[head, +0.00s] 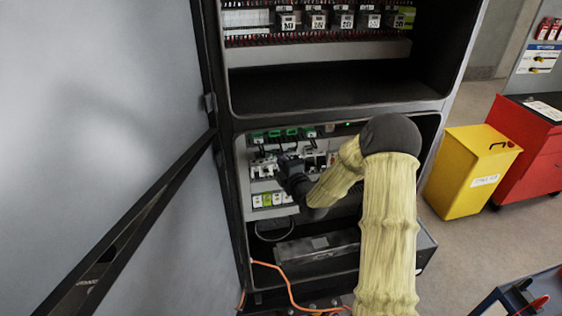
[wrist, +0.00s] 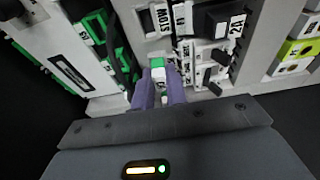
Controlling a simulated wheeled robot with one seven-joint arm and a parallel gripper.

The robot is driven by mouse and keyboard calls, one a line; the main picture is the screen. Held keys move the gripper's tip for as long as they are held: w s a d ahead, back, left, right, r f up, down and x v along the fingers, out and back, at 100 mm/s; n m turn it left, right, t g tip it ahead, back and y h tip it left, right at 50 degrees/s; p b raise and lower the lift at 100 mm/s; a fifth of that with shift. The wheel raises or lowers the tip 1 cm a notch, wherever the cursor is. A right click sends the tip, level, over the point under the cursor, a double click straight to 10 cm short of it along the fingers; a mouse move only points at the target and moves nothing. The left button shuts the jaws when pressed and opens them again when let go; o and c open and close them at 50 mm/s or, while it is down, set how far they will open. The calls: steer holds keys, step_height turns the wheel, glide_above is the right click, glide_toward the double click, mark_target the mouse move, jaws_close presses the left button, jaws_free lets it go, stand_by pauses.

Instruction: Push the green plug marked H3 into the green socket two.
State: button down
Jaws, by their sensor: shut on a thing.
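My gripper (wrist: 159,88) is shut on a small green plug (wrist: 158,64) with a white part, held between its two purple fingertips in the wrist view. The marking on the plug is too small to read. Green sockets (wrist: 94,27) stand in a row at the left of the wrist view, beside the held plug. In the head view the row of green sockets (head: 291,133) runs along the top of the lower cabinet bay, and my gripper (head: 285,163) is just below it, in front of the breakers. The plug is not discernible there. I cannot tell which socket is two.
White breakers (wrist: 212,55) with black levers are close to the right of the plug. Green-and-white modules (head: 272,199) sit lower in the bay. An orange cable (head: 288,284) hangs below. The open cabinet door (head: 110,130) closes off the left; a yellow bin (head: 470,170) stands right.

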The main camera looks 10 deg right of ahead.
steer(key=shift+a+b+v, duration=0.25)
steer(key=shift+b+v, duration=0.35)
steer(key=shift+v, duration=0.55)
steer(key=b+v, duration=0.1)
steer(key=v, duration=0.1)
steer(key=a+b+v, duration=0.1)
steer(key=v, duration=0.1)
steer(key=shift+s, duration=0.55)
stand_by(0.3)
steer(key=shift+r, duration=0.15)
step_height(320, 180, up, 6)
steer(key=p, duration=0.1)
stand_by(1.1)
steer(key=shift+w, duration=0.15)
steer(key=shift+d+b+x, duration=0.2)
steer(key=shift+b+x, duration=0.1)
steer(key=shift+x, duration=0.7)
steer(key=shift+d+b+x, duration=0.25)
steer(key=shift+b+x, duration=0.05)
steer(key=shift+x, duration=0.75)
steer(key=shift+d+b+x, duration=0.2)
steer(key=shift+b+x, duration=0.1)
steer(key=shift+x, duration=0.7)
steer(key=shift+w+d+b, duration=0.1)
steer(key=shift+w+b, duration=0.2)
steer(key=shift+w, duration=0.75)
steer(key=shift+w+b, duration=0.35)
steer(key=shift+b, duration=0.1)
